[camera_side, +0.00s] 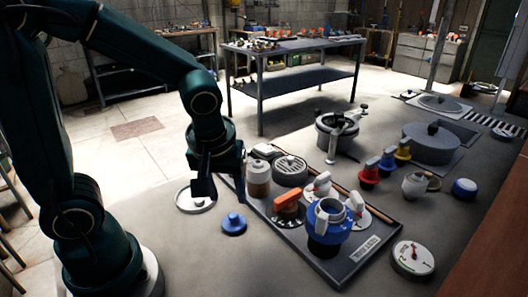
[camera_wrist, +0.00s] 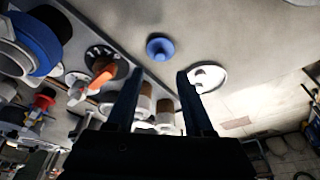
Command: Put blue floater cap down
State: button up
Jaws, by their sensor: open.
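The blue floater cap (camera_side: 234,223), a small blue disc with a knob on top, sits upright on the grey surface just left of the dark tray. It also shows in the wrist view (camera_wrist: 160,46), beyond the fingertips. My gripper (camera_side: 220,184) is open and hangs above and a little behind the cap, near the white round lid. In the wrist view my gripper's fingers (camera_wrist: 159,74) are spread with nothing held between them. The cap is apart from both fingers.
The white round lid (camera_side: 194,200) lies left of the cap. The dark tray (camera_side: 350,262) holds a large blue-collared fitting (camera_side: 328,222), an orange-handled valve (camera_side: 287,207) and jars. A white gauge (camera_side: 413,258) stands right of the tray. The surface in front of the cap looks clear.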

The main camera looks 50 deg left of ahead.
jog(key=s+d+r+m+t+h, duration=0.2)
jog(key=s+r+m, duration=0.4)
jog(key=m, duration=0.3)
jog(key=shift+s+d+r+t, duration=0.25)
jog(key=shift+d+t, duration=0.35)
jog(key=shift+d, duration=0.3)
